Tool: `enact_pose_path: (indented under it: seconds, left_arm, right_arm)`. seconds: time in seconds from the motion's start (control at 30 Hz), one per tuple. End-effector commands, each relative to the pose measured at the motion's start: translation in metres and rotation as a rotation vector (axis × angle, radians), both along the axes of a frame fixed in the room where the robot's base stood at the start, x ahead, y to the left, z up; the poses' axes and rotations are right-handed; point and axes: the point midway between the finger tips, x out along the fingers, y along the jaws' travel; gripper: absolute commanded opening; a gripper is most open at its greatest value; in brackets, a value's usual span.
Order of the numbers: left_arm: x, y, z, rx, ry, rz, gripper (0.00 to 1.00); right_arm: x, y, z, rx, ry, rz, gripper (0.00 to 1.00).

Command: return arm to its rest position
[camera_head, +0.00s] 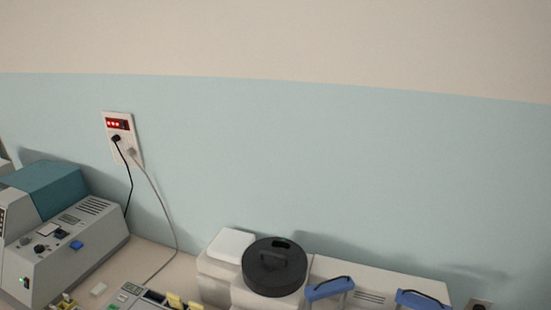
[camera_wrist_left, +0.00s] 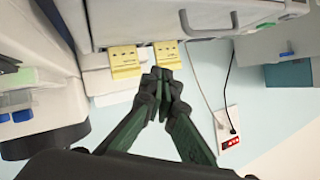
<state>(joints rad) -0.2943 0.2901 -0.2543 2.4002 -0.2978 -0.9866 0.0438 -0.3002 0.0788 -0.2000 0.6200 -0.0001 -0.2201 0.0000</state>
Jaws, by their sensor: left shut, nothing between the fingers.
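My left gripper (camera_wrist_left: 162,84) shows in the left wrist view, with its dark fingertips together and nothing between them. It is near two yellow tabs, the left one (camera_wrist_left: 125,62) and the right one (camera_wrist_left: 168,54), on a white device (camera_wrist_left: 150,22); whether it touches them I cannot tell. Neither gripper shows in the head view.
In the head view a grey machine with a teal lid (camera_head: 50,188) stands at the left. A white unit with a round black lid (camera_head: 275,268) and blue handles (camera_head: 330,289) stands at the lower middle. Cords hang from a wall outlet (camera_head: 122,138). The wall above is bare.

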Motion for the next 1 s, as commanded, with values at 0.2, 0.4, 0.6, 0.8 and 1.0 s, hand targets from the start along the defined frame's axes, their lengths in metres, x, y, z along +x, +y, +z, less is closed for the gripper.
enact_pose_path:
  seconds: [0.2, 0.4, 0.6, 0.8, 1.0]
  left_arm:
    - [-0.093, 0.027, -0.102, -0.143, 0.365, 0.150, 0.00]
    - [-0.162, 0.030, -0.150, -0.227, 0.587, 0.222, 0.00]
    - [-0.224, 0.024, -0.178, -0.296, 0.765, 0.268, 0.00]
    - [-0.217, 0.022, -0.243, -0.301, 0.807, 0.266, 0.00]
    - [-0.210, 0.019, -0.323, -0.301, 0.836, 0.257, 0.00]
  right_arm:
    - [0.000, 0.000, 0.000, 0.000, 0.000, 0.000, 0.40]
    - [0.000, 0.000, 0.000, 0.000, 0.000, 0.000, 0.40]
    - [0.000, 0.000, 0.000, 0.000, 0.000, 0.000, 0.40]
    - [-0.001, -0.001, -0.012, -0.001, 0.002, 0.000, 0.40]
    - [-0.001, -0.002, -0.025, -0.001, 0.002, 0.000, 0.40]
